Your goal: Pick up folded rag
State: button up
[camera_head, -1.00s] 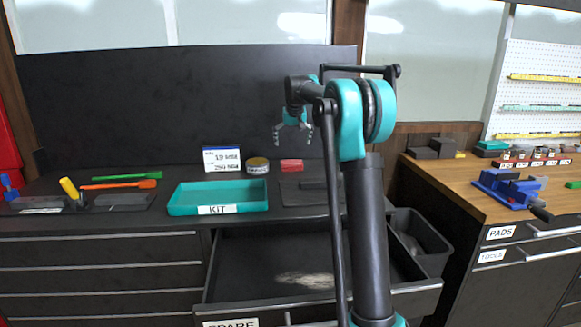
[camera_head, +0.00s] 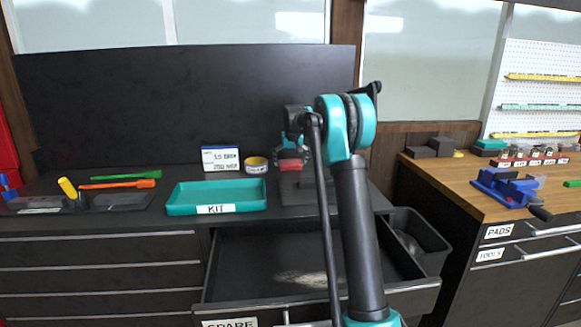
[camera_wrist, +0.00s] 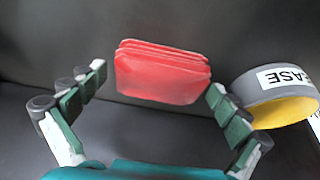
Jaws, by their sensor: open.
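The folded rag is a small red layered bundle (camera_wrist: 162,72), in the wrist view between and just beyond my gripper's fingertips. My gripper (camera_wrist: 155,90) is open, one finger on each side of the rag; the right fingertip is very close to the rag's edge, and I cannot tell if it touches. In the head view the rag (camera_head: 291,164) lies on the dark counter, right of the grease tin (camera_head: 256,164), partly hidden by my gripper (camera_head: 291,152) above it.
The grease tin (camera_wrist: 278,95) stands close to my right finger. A teal KIT tray (camera_head: 217,196) and a white-blue sign card (camera_head: 220,159) are to the left. An open drawer (camera_head: 265,265) juts out below. A dark panel (camera_head: 180,100) rises behind the counter.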

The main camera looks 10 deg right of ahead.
aim_at(291, 162)
jog(key=c, duration=1)
notch_tip(291, 162, up, 20)
dwell(0.3)
